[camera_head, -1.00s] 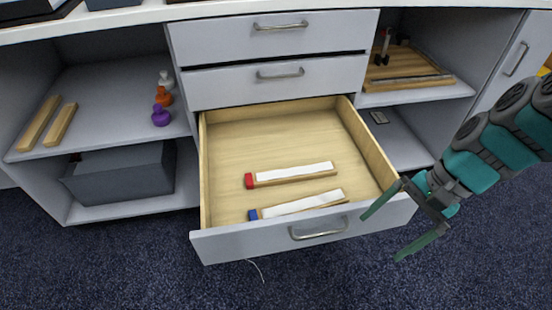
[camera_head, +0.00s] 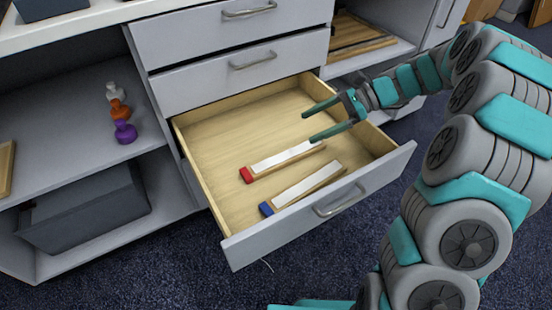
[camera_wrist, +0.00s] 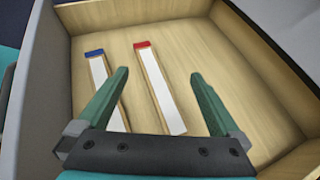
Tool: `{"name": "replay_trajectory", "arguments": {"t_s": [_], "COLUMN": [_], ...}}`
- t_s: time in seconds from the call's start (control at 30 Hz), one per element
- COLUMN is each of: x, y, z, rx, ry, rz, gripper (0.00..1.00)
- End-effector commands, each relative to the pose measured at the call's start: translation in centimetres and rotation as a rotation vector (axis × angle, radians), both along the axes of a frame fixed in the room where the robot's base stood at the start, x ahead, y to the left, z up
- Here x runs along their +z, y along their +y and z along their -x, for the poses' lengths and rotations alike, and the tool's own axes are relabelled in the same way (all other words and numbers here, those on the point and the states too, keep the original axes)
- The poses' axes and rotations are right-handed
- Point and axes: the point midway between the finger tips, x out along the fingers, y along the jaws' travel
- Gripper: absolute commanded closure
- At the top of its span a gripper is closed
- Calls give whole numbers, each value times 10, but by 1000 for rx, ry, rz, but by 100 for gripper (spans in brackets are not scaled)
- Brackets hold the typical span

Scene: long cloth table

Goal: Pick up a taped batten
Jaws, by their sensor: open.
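Two wooden battens with white faces lie in the open drawer (camera_head: 215,120). One batten (camera_head: 287,157) has red tape at its left end and lies farther back. The other batten (camera_head: 306,186) has blue tape and lies nearer the drawer front. My gripper (camera_head: 318,122) is open and empty over the right part of the drawer, near the red-taped batten's right end. In the wrist view the red-taped batten (camera_wrist: 160,90) shows between the two fingers. The blue-taped batten (camera_wrist: 104,82) passes partly behind the left finger there.
The drawer front (camera_head: 320,205) and side walls stand around the battens. The closed drawer (camera_head: 240,68) above overhangs the back. Left shelves hold white, orange and purple pieces (camera_head: 125,132) and a grey bin (camera_head: 88,207). A wooden tray (camera_head: 355,47) sits on a right shelf.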

Motion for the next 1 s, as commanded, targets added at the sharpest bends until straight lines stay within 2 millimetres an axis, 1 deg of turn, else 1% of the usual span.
{"name": "replay_trajectory", "arguments": {"t_s": [0.4,0.5,0.77,0.83,1.0], "x": [-78,-81,-87,-90,-102], "y": [1,15,26,32,53], "z": [1,4,6,7,12], "rx": [0,1,3,3,4], "ry": [4,2,-1,-2,1], "rz": [0,-1,0,1,0], "gripper": [0,0,0,0,0]}}
